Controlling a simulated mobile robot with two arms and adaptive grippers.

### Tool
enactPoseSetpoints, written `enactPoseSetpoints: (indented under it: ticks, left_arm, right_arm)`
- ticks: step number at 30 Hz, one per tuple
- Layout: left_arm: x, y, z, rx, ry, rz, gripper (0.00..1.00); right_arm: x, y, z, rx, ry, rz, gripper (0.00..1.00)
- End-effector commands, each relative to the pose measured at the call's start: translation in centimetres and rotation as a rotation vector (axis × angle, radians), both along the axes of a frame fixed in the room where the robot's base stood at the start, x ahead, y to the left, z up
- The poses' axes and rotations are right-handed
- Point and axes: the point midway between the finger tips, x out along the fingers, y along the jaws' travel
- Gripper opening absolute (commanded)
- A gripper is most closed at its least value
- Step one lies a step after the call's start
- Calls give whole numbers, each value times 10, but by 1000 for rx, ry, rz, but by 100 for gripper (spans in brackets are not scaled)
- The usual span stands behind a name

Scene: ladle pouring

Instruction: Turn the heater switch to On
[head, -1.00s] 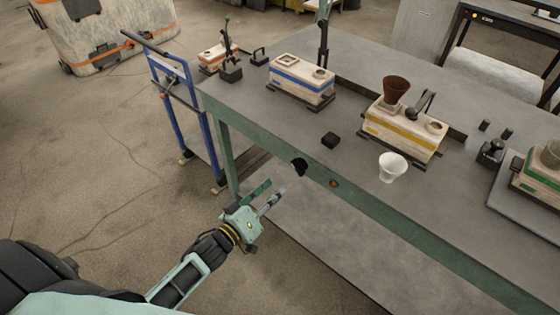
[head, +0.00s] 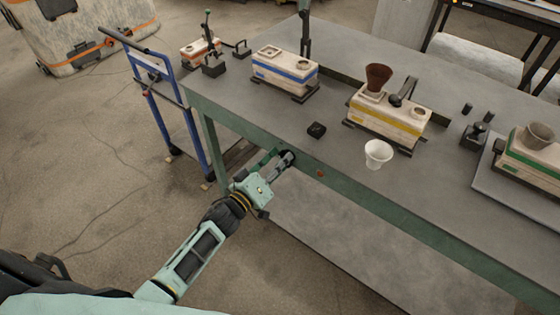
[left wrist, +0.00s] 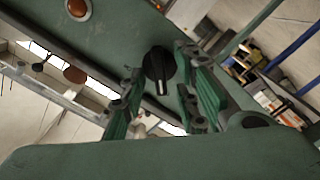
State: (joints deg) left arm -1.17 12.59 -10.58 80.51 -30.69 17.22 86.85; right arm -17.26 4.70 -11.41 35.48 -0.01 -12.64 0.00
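The heater switch is a black round knob (left wrist: 158,66) on the green front face of the table; a pale mark on it points toward the bottom of the left wrist view. In the head view the knob (head: 288,154) is partly hidden by my left gripper (head: 279,160). In the left wrist view the green fingers of my left gripper (left wrist: 163,100) stand apart, one on each side of the knob. I see a gap between the left finger and the knob; whether the right finger touches it I cannot tell. My right gripper is not in view.
A round orange-brown lamp (head: 320,173) sits beside the knob on the table front. On the grey table (head: 250,112) stand a white cup (head: 378,153), a small black block (head: 316,130) and several wooden boxes. A blue cart (head: 158,100) stands left of the table.

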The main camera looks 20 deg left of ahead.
Motion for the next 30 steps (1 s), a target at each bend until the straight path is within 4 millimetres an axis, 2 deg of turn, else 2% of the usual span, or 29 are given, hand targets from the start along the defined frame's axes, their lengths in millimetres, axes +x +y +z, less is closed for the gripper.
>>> enactPoseSetpoints:
  ticks: [2, 11, 23, 30]
  left_arm:
    - [0, 0, 0, 0, 0, 0, 26]
    - [0, 0, 0, 0, 1, 1, 0]
    - [-1, 0, 0, 15, -5, 1, 0]
    - [-1, 0, 0, 106, -37, 1, 0]
  right_arm:
    - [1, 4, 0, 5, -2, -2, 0]
    - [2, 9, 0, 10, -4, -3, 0]
    - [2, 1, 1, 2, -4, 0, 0]
    - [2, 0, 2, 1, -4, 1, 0]
